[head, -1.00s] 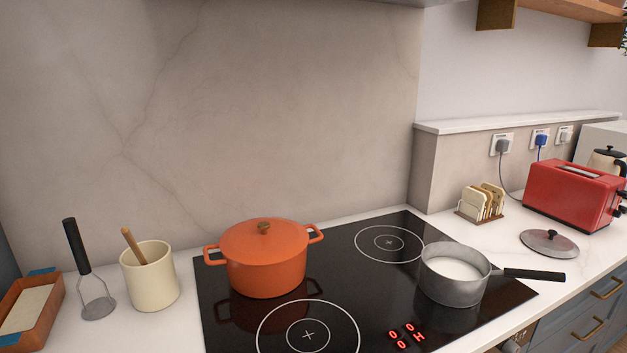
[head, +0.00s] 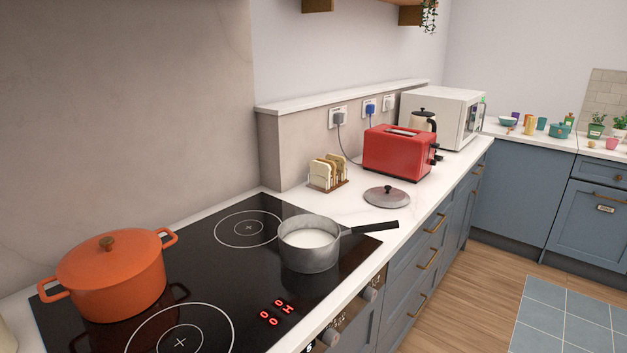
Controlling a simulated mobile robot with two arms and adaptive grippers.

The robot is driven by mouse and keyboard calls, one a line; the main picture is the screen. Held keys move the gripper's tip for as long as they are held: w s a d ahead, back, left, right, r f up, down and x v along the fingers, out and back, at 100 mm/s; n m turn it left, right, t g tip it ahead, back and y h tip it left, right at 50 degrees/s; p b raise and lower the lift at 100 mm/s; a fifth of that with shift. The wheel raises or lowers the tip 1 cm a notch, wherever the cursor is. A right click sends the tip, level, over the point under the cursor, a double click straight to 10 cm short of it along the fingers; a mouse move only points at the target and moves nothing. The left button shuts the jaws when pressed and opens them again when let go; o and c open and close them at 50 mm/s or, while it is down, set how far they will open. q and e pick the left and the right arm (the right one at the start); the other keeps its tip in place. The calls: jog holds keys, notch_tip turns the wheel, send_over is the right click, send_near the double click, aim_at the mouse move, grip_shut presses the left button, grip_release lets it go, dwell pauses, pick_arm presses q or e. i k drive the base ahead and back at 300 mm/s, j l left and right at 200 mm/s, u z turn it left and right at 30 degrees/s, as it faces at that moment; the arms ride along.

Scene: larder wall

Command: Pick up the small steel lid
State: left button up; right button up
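The small steel lid (head: 387,196) lies flat on the white worktop, with a dark knob on top. It is right of the hob, in front of the red toaster (head: 400,153) and beyond the saucepan's handle. The grey saucepan (head: 309,258) stands on the hob with white liquid in it, its black handle pointing right. Neither of my grippers shows in the head view.
An orange lidded pot (head: 112,283) stands on the black hob (head: 225,270). A toast rack (head: 328,173) stands behind the lid, to its left. A kettle (head: 424,121) and microwave (head: 455,118) are further back. Worktop (head: 350,210) around the lid is mostly clear.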

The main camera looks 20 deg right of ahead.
aim_at(388, 196)
jog(key=z, duration=1.25)
